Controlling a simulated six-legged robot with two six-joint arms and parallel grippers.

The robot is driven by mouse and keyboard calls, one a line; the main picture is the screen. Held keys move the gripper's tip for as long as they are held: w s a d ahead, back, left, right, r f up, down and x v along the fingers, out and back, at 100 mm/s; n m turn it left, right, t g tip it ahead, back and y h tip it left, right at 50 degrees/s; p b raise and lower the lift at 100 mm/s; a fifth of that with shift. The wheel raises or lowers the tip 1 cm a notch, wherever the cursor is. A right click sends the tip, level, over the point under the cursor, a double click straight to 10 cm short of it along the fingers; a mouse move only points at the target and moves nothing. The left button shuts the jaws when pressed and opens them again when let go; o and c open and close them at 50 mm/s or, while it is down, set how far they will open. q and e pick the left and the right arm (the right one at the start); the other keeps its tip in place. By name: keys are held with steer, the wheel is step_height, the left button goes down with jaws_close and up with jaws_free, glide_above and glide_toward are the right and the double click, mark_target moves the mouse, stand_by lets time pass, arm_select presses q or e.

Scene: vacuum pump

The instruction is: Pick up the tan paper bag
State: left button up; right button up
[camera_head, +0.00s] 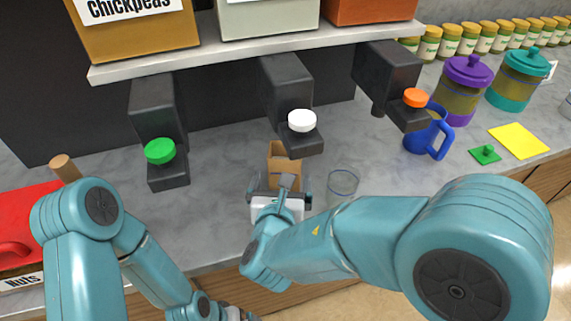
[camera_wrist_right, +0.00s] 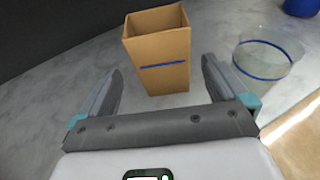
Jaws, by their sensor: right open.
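The tan paper bag (camera_head: 283,158) stands upright on the grey counter below the middle dispenser. In the right wrist view the bag (camera_wrist_right: 160,62) is open at the top and has a blue line across its front. My right gripper (camera_head: 279,184) is open in front of the bag; in the wrist view its fingers (camera_wrist_right: 161,85) are spread, with the bag ahead between them and its lower part near the fingertips. I cannot tell whether they touch it. My left arm comes in at lower left; a small part of its gripper (camera_head: 236,313) shows at the bottom edge.
A clear glass (camera_head: 343,183) with a blue line stands right of the bag. Dispensers with green (camera_head: 160,151), white (camera_head: 302,120) and orange (camera_head: 416,97) knobs overhang the counter. A blue mug (camera_head: 424,135) stands under the orange one. A red container (camera_head: 25,219) is at left.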

mark_target(285, 166)
steer(key=shift+x, duration=1.2)
steer(key=shift+w+d+p, duration=0.1)
steer(key=shift+w+p, duration=0.35)
steer(key=p+x, duration=0.1)
steer(key=x, duration=0.3)
steer(key=shift+w+f, duration=0.25)
steer(key=shift+f, duration=0.05)
steer(key=shift+s, duration=0.1)
steer(key=c, duration=0.8)
steer(key=shift+c, duration=0.3)
